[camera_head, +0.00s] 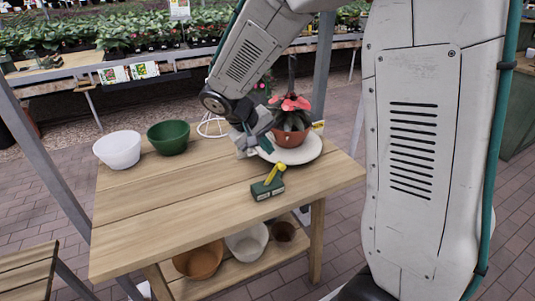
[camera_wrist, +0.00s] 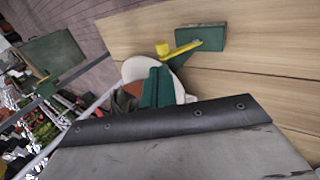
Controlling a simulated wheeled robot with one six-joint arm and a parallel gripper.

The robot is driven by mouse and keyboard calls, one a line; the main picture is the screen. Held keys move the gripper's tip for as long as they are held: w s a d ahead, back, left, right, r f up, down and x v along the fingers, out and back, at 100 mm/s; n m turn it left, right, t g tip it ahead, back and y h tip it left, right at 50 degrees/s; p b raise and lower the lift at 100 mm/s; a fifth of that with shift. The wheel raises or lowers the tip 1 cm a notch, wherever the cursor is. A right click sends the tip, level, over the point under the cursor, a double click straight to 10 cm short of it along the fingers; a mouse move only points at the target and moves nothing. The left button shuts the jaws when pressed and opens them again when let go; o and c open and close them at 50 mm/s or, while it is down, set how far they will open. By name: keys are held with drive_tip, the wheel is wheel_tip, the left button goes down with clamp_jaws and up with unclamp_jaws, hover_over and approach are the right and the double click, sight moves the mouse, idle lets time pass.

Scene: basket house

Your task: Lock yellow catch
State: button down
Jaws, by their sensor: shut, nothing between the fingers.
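The yellow catch (camera_head: 275,172) is a small lever with a knob, on a green block (camera_head: 267,187) on the wooden table. The lever slants up from the block in the head view. In the wrist view the yellow catch (camera_wrist: 182,49) reaches left from the green block (camera_wrist: 203,38), its knob at the free end. My gripper (camera_head: 250,142) is behind and left of the catch, beside the potted plant, and is apart from the catch. Its green fingers (camera_wrist: 157,90) show in the wrist view, closed together with nothing between them.
A potted plant with red flowers (camera_head: 290,118) stands on a white plate (camera_head: 312,148) just behind the catch. A white bowl (camera_head: 118,150) and a green bowl (camera_head: 169,138) stand at the back left. The front and left of the wooden table (camera_head: 180,205) are clear.

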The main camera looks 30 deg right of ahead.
wheel_tip(320, 180, up, 11)
drive_tip(key=a, duration=0.2)
drive_tip(key=shift+s+a+f, duration=0.15)
drive_tip(key=shift+a+f, duration=0.05)
drive_tip(key=shift+a, duration=0.05)
drive_tip(key=s+a+t+y, duration=0.1)
drive_tip(key=s+y, duration=0.5)
drive_tip(key=s, duration=2)
drive_tip(key=shift+a+f, duration=0.15)
drive_tip(key=shift+a, duration=0.15)
drive_tip(key=shift+s, duration=0.1)
